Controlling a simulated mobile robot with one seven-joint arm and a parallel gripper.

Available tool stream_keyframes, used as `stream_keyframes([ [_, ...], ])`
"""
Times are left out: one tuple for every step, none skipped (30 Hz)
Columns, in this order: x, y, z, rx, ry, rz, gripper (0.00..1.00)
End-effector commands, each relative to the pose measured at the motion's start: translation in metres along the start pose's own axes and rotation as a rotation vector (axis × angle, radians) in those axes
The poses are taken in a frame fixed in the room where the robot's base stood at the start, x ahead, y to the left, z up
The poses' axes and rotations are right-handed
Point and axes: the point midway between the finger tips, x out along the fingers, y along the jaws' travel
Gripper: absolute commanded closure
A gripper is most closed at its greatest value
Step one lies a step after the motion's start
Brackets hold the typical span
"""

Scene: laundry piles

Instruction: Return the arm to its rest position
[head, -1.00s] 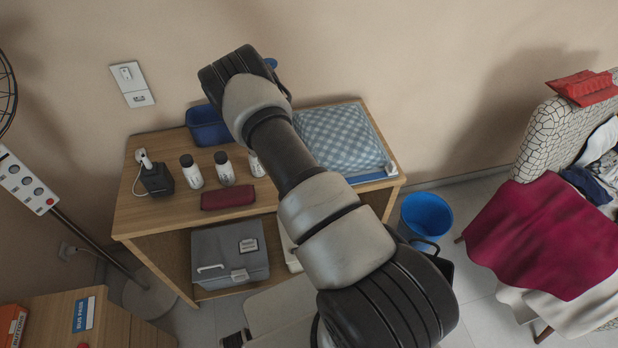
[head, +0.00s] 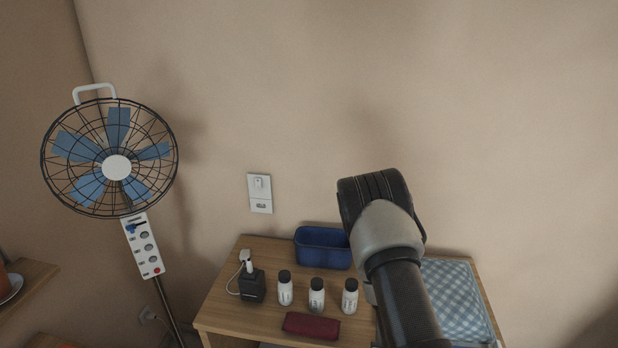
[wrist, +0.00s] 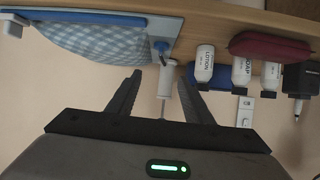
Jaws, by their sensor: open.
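My arm (head: 388,240) rises in front of the table's right part in the head view, bent at the top. My gripper's fingers are hidden there. In the wrist view my gripper (wrist: 160,92) is open, with two dark fingers spread apart. A slim white object with a blue part (wrist: 166,80) shows between the fingers in the picture. I cannot tell how far it lies from them. Nothing is visibly held.
A wooden table (head: 235,315) carries a blue bin (head: 323,248), white bottles (head: 317,296), a dark red case (head: 311,326), a black charger-like box (head: 251,286) and a checked cushion (head: 455,300). A standing fan (head: 117,167) is at left. The upper wall is bare.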

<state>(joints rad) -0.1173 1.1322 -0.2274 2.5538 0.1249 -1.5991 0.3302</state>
Motion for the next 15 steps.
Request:
stream_keyframes([
  [0.007,-0.007,-0.022,0.026,-0.008,0.005,0.53],
  [0.010,-0.010,-0.030,0.036,-0.026,0.009,0.53],
  [0.012,-0.015,-0.042,0.048,-0.050,0.012,0.53],
  [0.013,-0.019,-0.050,0.058,-0.070,0.013,0.53],
  [0.013,-0.022,-0.059,0.066,-0.088,0.012,0.53],
  [0.013,-0.028,-0.070,0.074,-0.114,0.010,0.53],
  [0.011,-0.031,-0.079,0.080,-0.133,0.006,0.53],
  [0.009,-0.035,-0.088,0.084,-0.152,0.002,0.53],
  [0.004,-0.041,-0.100,0.088,-0.178,-0.006,0.53],
  [0.000,-0.045,-0.109,0.090,-0.196,-0.012,0.53],
  [-0.005,-0.049,-0.118,0.091,-0.215,-0.019,0.53],
  [-0.012,-0.054,-0.130,0.090,-0.239,-0.029,0.53],
  [-0.019,-0.058,-0.139,0.088,-0.257,-0.038,0.53],
  [-0.026,-0.061,-0.148,0.085,-0.274,-0.047,0.53],
  [-0.037,-0.065,-0.159,0.078,-0.298,-0.059,0.53],
])
